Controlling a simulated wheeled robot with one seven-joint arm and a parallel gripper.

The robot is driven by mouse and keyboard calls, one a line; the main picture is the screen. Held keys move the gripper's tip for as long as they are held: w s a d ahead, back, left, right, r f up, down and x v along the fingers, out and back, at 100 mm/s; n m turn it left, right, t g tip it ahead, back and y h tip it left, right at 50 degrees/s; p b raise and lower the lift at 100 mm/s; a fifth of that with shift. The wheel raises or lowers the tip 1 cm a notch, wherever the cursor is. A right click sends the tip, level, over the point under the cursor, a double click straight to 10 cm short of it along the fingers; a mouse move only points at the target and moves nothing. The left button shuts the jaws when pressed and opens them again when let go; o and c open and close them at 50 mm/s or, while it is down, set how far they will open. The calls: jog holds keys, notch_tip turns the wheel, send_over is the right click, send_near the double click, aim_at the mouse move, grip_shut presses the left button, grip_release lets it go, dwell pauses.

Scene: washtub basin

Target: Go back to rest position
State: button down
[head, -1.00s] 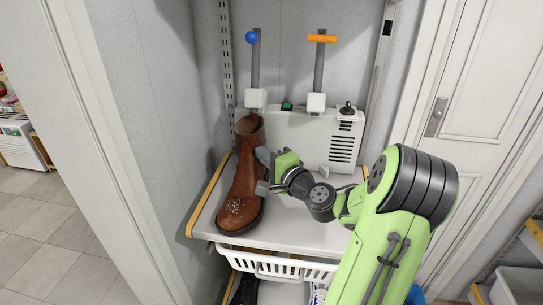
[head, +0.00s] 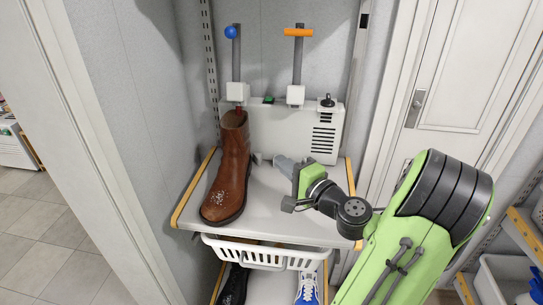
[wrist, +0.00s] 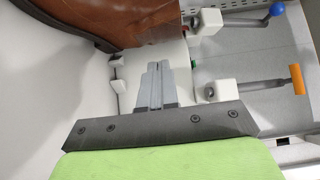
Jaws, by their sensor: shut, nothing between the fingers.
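My green arm comes in from the lower right in the head view. My gripper (head: 281,163) is shut and empty above the shelf, to the right of the brown boot and apart from it. It also shows shut in the wrist view (wrist: 154,75), its two grey fingers together. The brown leather boot (head: 230,170) stands upright on the left of the white shelf (head: 262,212). Part of the boot shows at the top left of the wrist view (wrist: 110,20).
Behind the shelf is a white machine (head: 275,130) with a blue-knobbed lever (head: 232,33) and an orange-handled lever (head: 298,33). A white basket (head: 258,256) hangs below, with shoes (head: 308,288) lower down. A wall stands left, a door (head: 440,70) right.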

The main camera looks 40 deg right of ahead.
jog(key=shift+s+a, duration=0.15)
jog(key=shift+s, duration=0.4)
